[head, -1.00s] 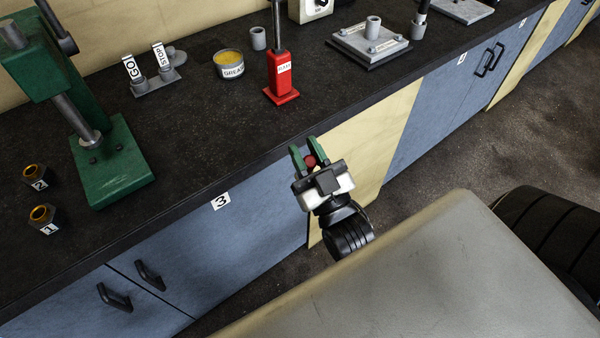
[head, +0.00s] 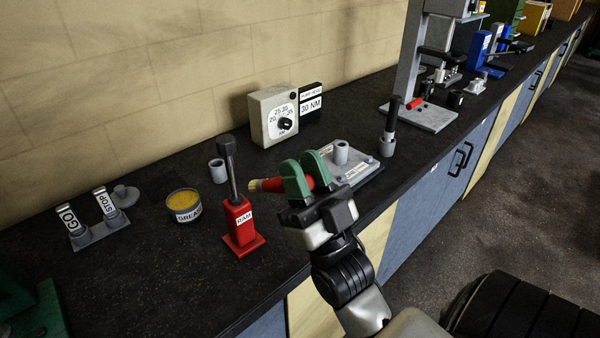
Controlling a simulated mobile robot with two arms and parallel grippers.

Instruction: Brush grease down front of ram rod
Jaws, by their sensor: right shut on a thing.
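The ram (head: 239,222) is a red block labelled RAM on a red foot, standing on the dark bench. Its grey ram rod (head: 232,178) rises upright from the block, with a wider dark head on top. My right gripper (head: 306,174) has green fingers shut on a red-handled brush (head: 273,185). The brush lies roughly level, its pale yellowish bristle end pointing left toward the rod. In the picture a small gap shows between bristles and rod; depth is hard to tell. The open grease tin (head: 184,204), full of yellow grease, stands left of the ram. My left gripper is out of view.
A grey cup (head: 217,171) stands behind the ram. GO and STOP levers (head: 92,222) are at left. A dial box (head: 273,116) and a 30 NM sign (head: 311,104) stand behind. A grey plate (head: 362,170) with a post lies just beyond my right gripper.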

